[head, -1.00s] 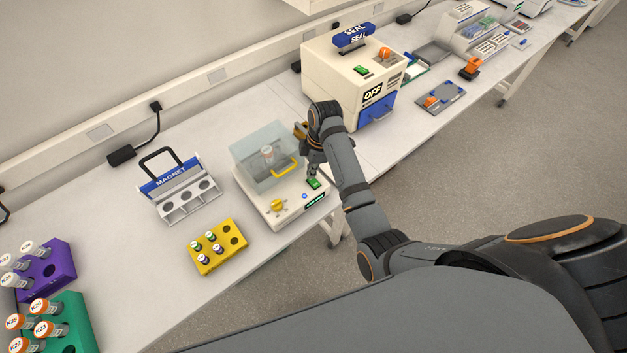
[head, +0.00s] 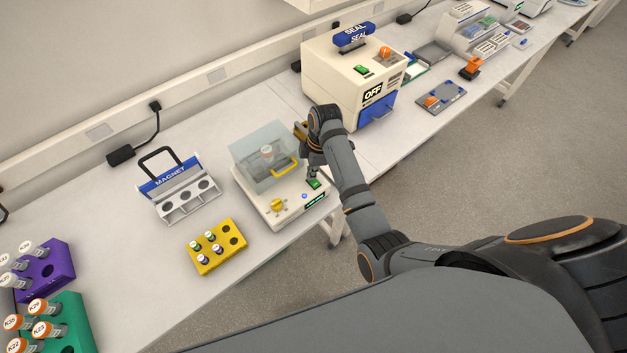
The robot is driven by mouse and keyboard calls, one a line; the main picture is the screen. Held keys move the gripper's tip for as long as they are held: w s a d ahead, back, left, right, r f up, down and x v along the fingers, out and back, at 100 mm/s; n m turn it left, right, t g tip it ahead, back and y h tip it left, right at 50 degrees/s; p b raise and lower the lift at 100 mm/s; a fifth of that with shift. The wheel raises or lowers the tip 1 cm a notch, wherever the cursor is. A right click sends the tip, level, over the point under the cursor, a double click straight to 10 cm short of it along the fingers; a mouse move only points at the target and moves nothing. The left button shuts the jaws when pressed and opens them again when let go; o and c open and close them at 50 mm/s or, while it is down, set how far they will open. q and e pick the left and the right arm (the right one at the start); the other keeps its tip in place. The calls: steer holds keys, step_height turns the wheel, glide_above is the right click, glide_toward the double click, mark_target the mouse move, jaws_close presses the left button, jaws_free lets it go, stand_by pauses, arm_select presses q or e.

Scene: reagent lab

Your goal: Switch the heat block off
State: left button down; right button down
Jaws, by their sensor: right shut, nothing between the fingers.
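The heat block (head: 265,197) is a white box with a clear lid (head: 263,155) and a yellow lid handle, in the middle of the head view. Its front has a yellow knob (head: 278,205), a small blue button, a dark display (head: 314,201) and a green rocker switch (head: 314,184). My right gripper (head: 313,175) points down just above the green switch and is shut and empty. I cannot tell whether the fingertips touch the switch. The display's text is too small to read. My left gripper is not in view.
A sealer (head: 340,85) marked OFF stands behind and right of the heat block. A magnet rack (head: 180,190) stands to its left. A yellow tube rack (head: 217,246) sits in front, with purple (head: 62,262) and green (head: 70,335) racks at lower left.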

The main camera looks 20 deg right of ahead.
steer(key=shift+f, duration=0.25)
step_height(320, 180, up, 2)
steer(key=shift+r+p, duration=0.15)
steer(key=shift+p, duration=0.55)
steer(key=shift+r, duration=2.35)
